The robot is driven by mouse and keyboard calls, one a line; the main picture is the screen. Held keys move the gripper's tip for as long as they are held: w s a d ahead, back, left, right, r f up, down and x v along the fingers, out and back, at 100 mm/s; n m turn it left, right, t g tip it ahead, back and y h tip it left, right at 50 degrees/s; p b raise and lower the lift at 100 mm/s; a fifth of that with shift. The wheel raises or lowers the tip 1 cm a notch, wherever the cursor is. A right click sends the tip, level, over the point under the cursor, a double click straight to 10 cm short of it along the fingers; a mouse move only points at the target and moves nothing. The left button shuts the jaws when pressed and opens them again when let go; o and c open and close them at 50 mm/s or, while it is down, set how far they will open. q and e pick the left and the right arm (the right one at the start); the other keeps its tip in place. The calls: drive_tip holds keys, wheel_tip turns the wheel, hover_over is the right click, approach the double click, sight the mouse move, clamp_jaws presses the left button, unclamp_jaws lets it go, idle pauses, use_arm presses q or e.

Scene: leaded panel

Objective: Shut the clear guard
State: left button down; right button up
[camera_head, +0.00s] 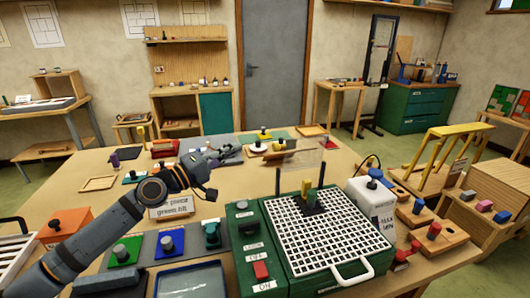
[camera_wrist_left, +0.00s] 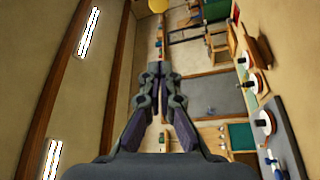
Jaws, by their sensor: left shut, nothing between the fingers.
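The clear guard (camera_head: 300,158) is a see-through pane. In the head view it stands raised above the back of the green machine (camera_head: 258,225), near two upright black posts. Its edges are faint. The machine has a white grid top (camera_head: 330,232) with a white loop handle at the front. My left gripper (camera_head: 236,156) is left of the guard, apart from it, over the table. In the left wrist view the left gripper (camera_wrist_left: 158,70) is shut and empty, pointing toward the room's far side. The guard does not show clearly there. My right gripper is not in view.
A white labelled box (camera_head: 371,205) stands right of the machine, with wooden blocks beyond it. Coloured plates with knobs (camera_head: 168,245) and a grey-blue tray (camera_head: 190,281) lie to its left. Small items stand along the table's back. The table has bare room left of centre.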

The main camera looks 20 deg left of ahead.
use_arm(q)
drive_tip(key=w+d+p, duration=0.5)
drive_tip(key=d+p, duration=0.2)
drive_tip(key=p, duration=0.1)
drive_tip(key=shift+w+d+p, duration=0.25)
drive_tip(key=shift+w+p, duration=0.1)
drive_tip(key=shift+w, duration=0.1)
